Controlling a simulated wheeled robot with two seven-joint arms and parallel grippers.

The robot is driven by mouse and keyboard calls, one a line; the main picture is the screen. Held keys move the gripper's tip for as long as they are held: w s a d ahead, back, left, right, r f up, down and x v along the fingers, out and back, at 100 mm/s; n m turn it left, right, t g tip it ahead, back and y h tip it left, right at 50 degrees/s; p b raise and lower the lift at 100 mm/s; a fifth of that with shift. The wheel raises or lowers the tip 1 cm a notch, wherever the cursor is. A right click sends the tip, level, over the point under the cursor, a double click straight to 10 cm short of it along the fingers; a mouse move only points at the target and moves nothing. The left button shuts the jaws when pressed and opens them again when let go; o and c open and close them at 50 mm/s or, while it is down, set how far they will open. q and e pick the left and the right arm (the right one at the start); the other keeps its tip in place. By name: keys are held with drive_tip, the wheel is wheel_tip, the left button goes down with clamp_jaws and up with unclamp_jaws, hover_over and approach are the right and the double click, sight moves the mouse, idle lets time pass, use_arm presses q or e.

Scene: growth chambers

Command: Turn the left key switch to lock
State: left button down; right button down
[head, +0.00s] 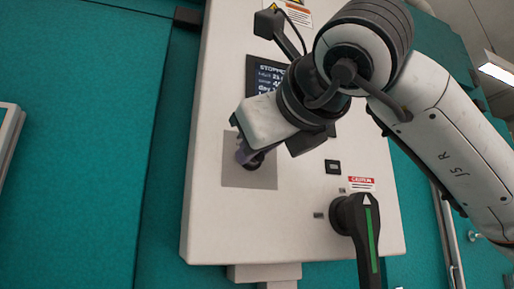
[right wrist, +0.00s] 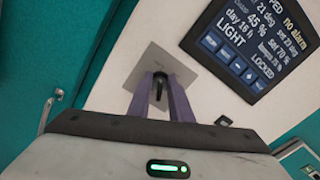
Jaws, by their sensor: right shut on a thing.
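A square grey plate (head: 232,176) is on the white control panel (head: 210,215), and it also shows in the right wrist view (right wrist: 133,82). A black key switch (right wrist: 159,83) stands out from this plate. My right gripper (head: 248,154) reaches it from the upper right. In the right wrist view its two purple fingers (right wrist: 160,88) are shut on the key switch, one on each side. The gripper hides much of the switch in the head view, and its exact angle is hard to read. My left gripper is not in view.
A display (right wrist: 248,45) on the panel reads "LIGHT", "LOCKED" and "no alarm". My right arm covers part of it in the head view. A large black handle with a green stripe (head: 358,232) sticks out at lower right, below a caution label (head: 361,183). Teal walls flank the panel.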

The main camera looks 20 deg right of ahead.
drive_tip(key=shift+f+n, duration=0.1)
drive_tip(key=shift+n, duration=0.3)
drive_tip(key=c, duration=1.9)
unclamp_jaws()
drive_tip(key=shift+c, duration=0.2)
drive_tip(key=s+b, duration=0.2)
drive_tip(key=s, duration=0.8)
drive_tip(key=shift+s+d, duration=0.15)
drive_tip(key=shift+s, duration=0.05)
